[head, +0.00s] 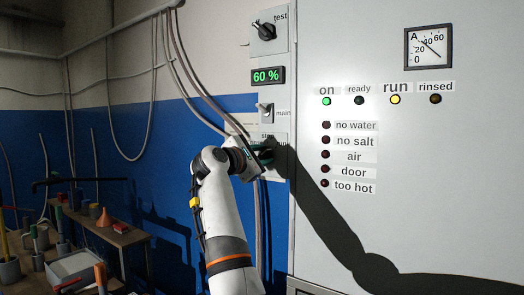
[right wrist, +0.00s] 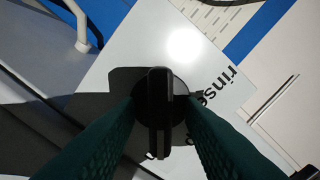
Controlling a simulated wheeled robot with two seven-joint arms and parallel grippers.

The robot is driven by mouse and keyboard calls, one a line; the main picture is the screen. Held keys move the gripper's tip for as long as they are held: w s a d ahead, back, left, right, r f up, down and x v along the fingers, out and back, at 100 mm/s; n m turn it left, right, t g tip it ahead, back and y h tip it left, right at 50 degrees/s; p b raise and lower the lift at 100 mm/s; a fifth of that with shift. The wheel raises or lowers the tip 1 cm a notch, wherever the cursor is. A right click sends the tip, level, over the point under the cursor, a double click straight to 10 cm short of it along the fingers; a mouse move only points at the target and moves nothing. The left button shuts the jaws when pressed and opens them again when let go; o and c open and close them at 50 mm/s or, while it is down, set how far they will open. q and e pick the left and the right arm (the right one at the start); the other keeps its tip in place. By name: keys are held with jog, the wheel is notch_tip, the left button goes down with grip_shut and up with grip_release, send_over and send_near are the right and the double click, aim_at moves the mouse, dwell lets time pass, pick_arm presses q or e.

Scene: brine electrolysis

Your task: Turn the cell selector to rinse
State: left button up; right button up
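The cell selector is a black round knob with a raised bar handle (right wrist: 158,115), seen in the right wrist view on a pale plate (right wrist: 150,45). The word "rinse" (right wrist: 213,90) is printed to the upper right of the knob, and other lettering below is mostly covered. My right gripper (right wrist: 159,108) has its two green fingers on either side of the handle, with gaps between them and the bar. In the head view my right gripper (head: 264,153) is at the plate below the main switch and hides the knob. My left gripper is not in view.
Above are the main switch (head: 265,110), a "60 %" display (head: 267,76) and the test knob (head: 266,31). The on lamp (head: 326,101) is lit green and the run lamp (head: 395,99) yellow; the rinsed lamp (head: 435,99) is dark. Cables hang close by the gripper. A cluttered bench stands lower left.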

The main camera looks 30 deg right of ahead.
jog(key=shift+w+d, duration=0.1)
jog(key=shift+d, duration=0.15)
grip_shut()
